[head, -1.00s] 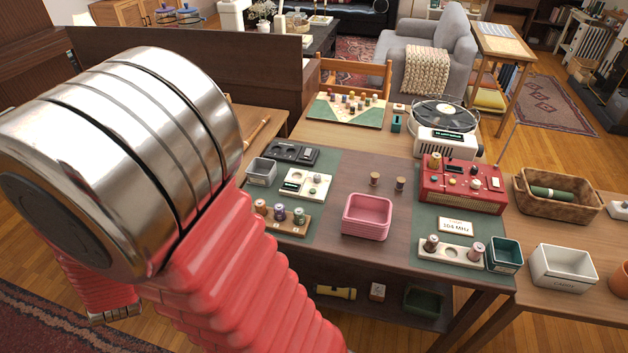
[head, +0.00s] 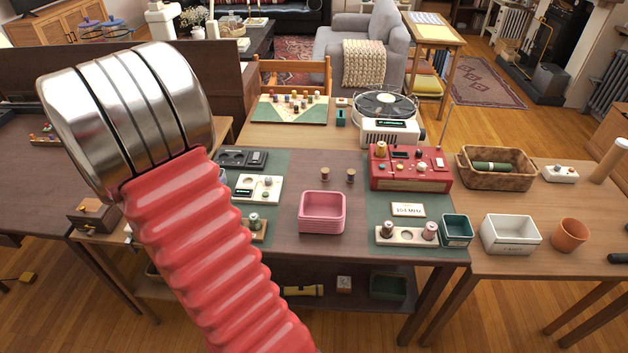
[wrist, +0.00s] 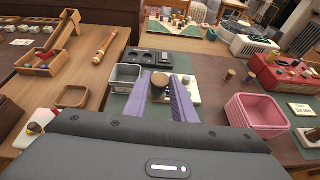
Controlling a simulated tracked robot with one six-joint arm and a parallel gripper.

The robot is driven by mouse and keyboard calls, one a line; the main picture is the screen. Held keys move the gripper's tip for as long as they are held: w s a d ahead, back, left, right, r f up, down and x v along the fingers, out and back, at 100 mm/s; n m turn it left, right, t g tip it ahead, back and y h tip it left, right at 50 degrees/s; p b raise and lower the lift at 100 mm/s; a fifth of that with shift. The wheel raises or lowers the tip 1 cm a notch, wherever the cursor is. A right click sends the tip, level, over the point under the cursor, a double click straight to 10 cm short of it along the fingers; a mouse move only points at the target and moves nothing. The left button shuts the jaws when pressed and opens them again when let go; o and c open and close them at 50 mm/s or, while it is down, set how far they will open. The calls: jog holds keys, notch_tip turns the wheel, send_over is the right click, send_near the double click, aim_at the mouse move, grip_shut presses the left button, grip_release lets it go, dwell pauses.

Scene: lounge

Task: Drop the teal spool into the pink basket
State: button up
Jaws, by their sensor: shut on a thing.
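In the wrist view, my gripper (wrist: 160,92) has its two purple fingers closed on a spool (wrist: 158,80). The spool's round brown wooden end shows between the fingertips; its coloured side is mostly hidden, so I cannot confirm teal. The pink basket (wrist: 258,112) is to the right of the fingers in that view, apart from them. In the head view, the basket (head: 322,212) stands near the front middle of the dark table and looks empty. My arm covers the left of the head view, and my gripper does not show there.
Two small spools (head: 338,174) stand behind the basket. A red radio (head: 410,168), a white rack (head: 407,234) with spools and a teal box (head: 456,230) are to its right. A grey box (wrist: 124,77) is left of the fingers.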

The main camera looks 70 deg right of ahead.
jog(key=s+d+f+m+g, duration=0.1)
jog(key=s+d+m+g, duration=0.1)
jog(key=s+d+g, duration=0.3)
jog(key=s+d+m, duration=0.2)
jog(key=s+d, duration=0.1)
jog(key=s, duration=0.5)
jog(key=m+g+y, duration=0.2)
jog(key=m+g, duration=0.2)
jog(key=g, duration=0.1)
send_over(319, 196)
jog(key=s+a, duration=0.2)
jog(key=a, duration=0.2)
jog(key=f, duration=0.1)
jog(key=shift+w+a+f, duration=0.2)
jog(key=shift+w, duration=0.05)
jog(key=shift+f, duration=3)
jog(key=o, duration=1.1)
jog(key=shift+w+a, duration=0.1)
jog(key=shift+w, duration=0.05)
